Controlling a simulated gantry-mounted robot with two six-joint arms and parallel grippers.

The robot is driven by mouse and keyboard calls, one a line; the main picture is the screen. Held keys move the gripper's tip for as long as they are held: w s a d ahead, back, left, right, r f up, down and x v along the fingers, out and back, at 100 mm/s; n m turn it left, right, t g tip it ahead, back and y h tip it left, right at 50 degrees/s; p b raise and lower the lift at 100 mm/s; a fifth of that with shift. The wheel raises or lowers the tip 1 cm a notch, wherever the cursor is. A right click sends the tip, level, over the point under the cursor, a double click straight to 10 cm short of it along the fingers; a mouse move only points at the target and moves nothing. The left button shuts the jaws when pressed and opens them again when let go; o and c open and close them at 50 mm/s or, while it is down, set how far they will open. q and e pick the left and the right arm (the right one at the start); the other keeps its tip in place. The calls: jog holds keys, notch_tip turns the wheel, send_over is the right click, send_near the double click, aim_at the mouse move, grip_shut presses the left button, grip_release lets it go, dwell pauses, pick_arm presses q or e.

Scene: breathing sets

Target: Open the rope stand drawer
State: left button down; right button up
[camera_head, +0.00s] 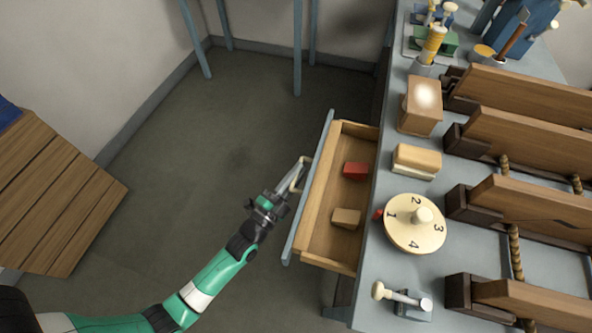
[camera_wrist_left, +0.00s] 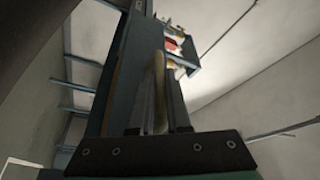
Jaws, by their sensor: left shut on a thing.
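The drawer (camera_head: 330,215) is pulled out from the left side of the grey-blue table, and its wooden inside shows. A red block (camera_head: 356,171) and a tan wooden block (camera_head: 346,218) lie in it. The drawer's front panel (camera_head: 310,190) is grey-blue and carries a pale handle (camera_head: 297,181). My left gripper (camera_head: 291,183) is shut on the handle, at the outer side of the front panel. In the left wrist view the handle (camera_wrist_left: 160,95) stands between the fingers. My right gripper is not in view.
On the table (camera_head: 377,285) are a numbered round dial (camera_head: 416,225), a wood-topped block (camera_head: 416,161), a wooden box (camera_head: 421,105) and several wooden clamps with rope. A small metal fitting (camera_head: 402,298) is near the front. A slatted wooden surface (camera_head: 50,190) is at far left. The floor between is clear.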

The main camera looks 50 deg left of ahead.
pick_arm(q)
jog(key=shift+s+a, duration=0.1)
jog(key=shift+a, duration=0.15)
jog(key=shift+d, duration=0.15)
jog(key=c, duration=0.9)
grip_release()
jog(key=p+v, duration=0.2)
jog(key=v, duration=0.9)
jog(key=shift+s+f, duration=0.15)
jog(key=shift+s, duration=0.1)
